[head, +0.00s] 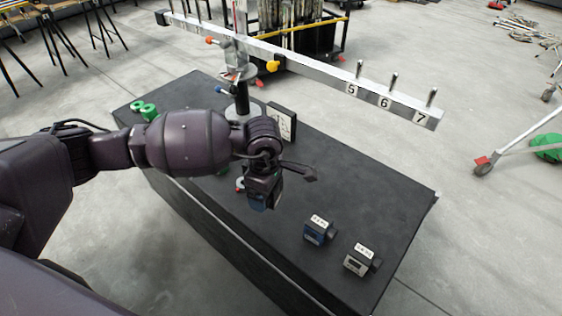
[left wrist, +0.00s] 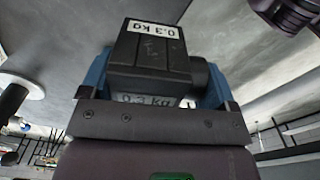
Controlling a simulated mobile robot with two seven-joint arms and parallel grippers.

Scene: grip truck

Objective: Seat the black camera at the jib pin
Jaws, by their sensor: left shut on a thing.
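The black camera (left wrist: 150,60), with white "0.3 kg" labels, sits between the blue fingers of my left gripper (left wrist: 152,88) in the left wrist view. In the head view my left gripper (head: 262,192) points down above the black case top, and the camera is mostly hidden there. The jib (head: 310,70) is a long silver bar on a stand, crossing above the far part of the case. Upright pins stand on its right end, beside the numbers 5 (head: 359,70), 6 (head: 393,82) and 7 (head: 432,98). The gripper is below and left of these pins in the picture. My right gripper is not in view.
A blue camera (head: 317,233) and a grey camera (head: 357,263) stand on the black case (head: 385,205) at the right. A small board (head: 283,121) stands near the jib stand (head: 242,98). Green rings (head: 141,104) lie at the far left. A wheeled leg (head: 520,130) stands right.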

